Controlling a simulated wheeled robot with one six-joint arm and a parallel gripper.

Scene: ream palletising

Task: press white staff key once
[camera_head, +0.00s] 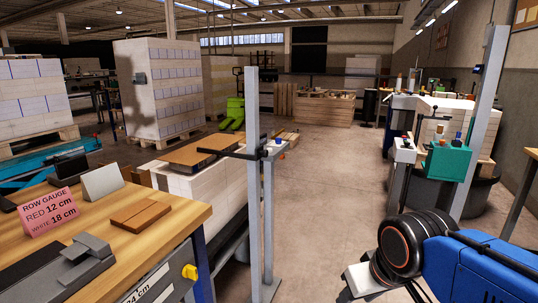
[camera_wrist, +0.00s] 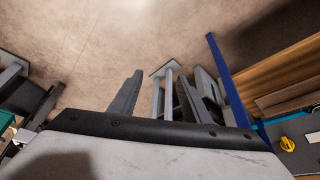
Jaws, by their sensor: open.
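No key in view can be made out for certain as the white staff key. A small pale box (camera_head: 276,143) on a thin grey post in the middle of the head view carries tiny coloured parts, too small to read. A white control box (camera_head: 404,150) with a red button stands on a post at the right. Beside it is a teal box (camera_head: 446,161) with several small coloured tops. My gripper (camera_wrist: 160,80) is open and empty in the wrist view, its two dark fingers apart above the floor. My arm fills the lower right of the head view.
Tall grey uprights (camera_head: 253,200) stand mid-view and at the right. Paper stacks (camera_head: 160,90) are behind. The concrete floor (camera_head: 325,185) between is clear.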

